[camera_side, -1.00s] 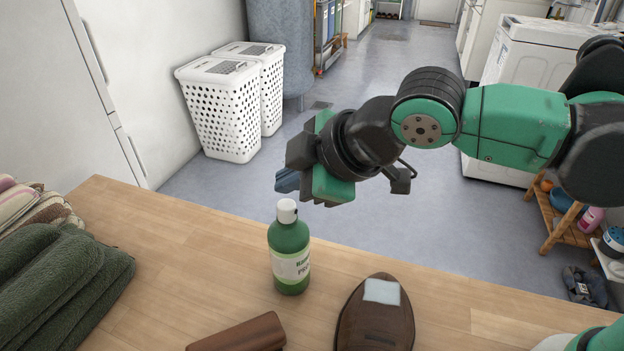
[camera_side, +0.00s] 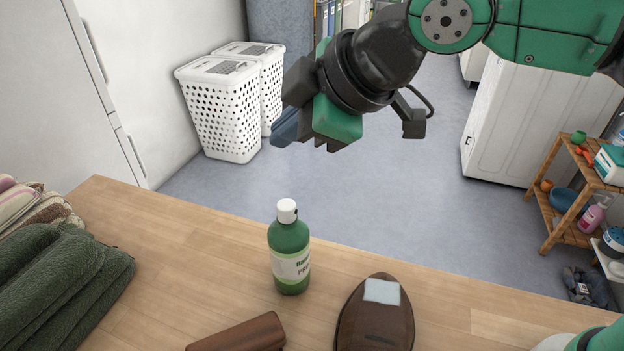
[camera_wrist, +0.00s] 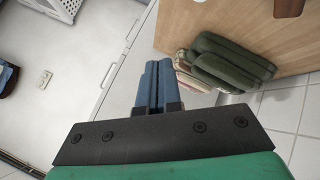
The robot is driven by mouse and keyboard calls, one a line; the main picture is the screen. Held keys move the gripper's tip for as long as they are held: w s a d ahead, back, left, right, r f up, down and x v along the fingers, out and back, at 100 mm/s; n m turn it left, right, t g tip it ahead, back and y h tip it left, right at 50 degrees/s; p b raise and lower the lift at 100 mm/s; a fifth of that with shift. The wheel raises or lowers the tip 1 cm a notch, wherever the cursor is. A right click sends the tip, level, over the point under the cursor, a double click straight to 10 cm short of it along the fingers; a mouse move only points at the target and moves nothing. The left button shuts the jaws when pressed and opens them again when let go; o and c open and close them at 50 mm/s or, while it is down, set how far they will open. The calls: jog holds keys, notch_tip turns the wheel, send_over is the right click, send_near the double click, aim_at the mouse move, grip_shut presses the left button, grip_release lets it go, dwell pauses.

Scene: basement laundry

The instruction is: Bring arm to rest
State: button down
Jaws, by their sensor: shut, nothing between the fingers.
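My gripper (camera_side: 283,131) is shut and empty, with its blue fingers pressed together. In the side view it hangs in the air above and beyond the table's far edge, higher than the green bottle (camera_side: 289,250). In the wrist view my gripper's fingers (camera_wrist: 152,76) point up the picture, toward the white cabinet front and the table edge. My arm stretches in from the upper right, and its upper part is cut off by the frame.
On the wooden table (camera_side: 180,265) stand the bottle, a brown shoe (camera_side: 375,325), a brown wooden piece (camera_side: 240,335) and folded green towels (camera_side: 65,285). White laundry baskets (camera_side: 220,115) stand behind. A wooden shelf (camera_side: 548,225) stands right. Floor between is clear.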

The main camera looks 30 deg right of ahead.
jog(key=s+d+f+m+h, duration=0.1)
jog(key=d+f+m, duration=0.2)
jog(key=d, duration=0.4)
jog(key=s+d+f+m+h, duration=0.1)
jog(key=s+d+f+m, duration=0.1)
jog(key=d+m, duration=0.4)
jog(key=s+d+f+m+g+h, duration=0.1)
jog(key=d+f+m, duration=0.3)
jog(key=d, duration=0.4)
jog(key=shift+s+d+f+m+h, duration=0.4)
jog(key=shift+m+h, duration=0.2)
jog(key=shift+m, duration=0.1)
